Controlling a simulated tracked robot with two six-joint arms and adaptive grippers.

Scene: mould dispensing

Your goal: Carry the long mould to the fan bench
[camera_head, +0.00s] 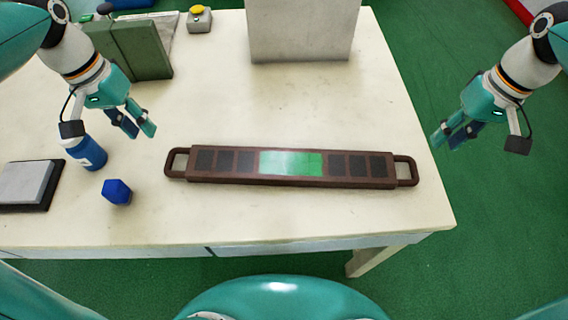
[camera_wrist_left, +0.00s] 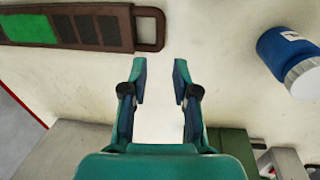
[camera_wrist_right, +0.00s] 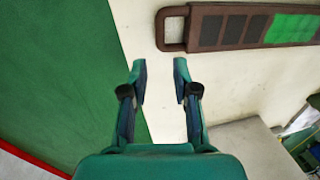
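The long mould (camera_head: 250,179) is a dark brown bar with dark square cells, a green middle section and a loop handle at each end. It lies flat on the white table, across its front half. My left gripper (camera_head: 140,133) is open and empty, above the table to the left of the mould; the left wrist view shows one handle (camera_wrist_left: 160,28) ahead of its fingers (camera_wrist_left: 158,80). My right gripper (camera_head: 444,140) is open and empty, beyond the table's right edge in the head view; the right wrist view shows the other handle (camera_wrist_right: 161,30) ahead of its fingers (camera_wrist_right: 159,80). No fan bench is recognisable.
A blue bottle (camera_head: 91,153) stands under my left gripper, with a blue faceted piece (camera_head: 117,191) and a dark tray (camera_head: 48,190) nearby. A green box (camera_head: 150,48), a yellow button (camera_head: 198,11) and a grey block (camera_head: 302,30) stand behind. The table between block and mould is clear.

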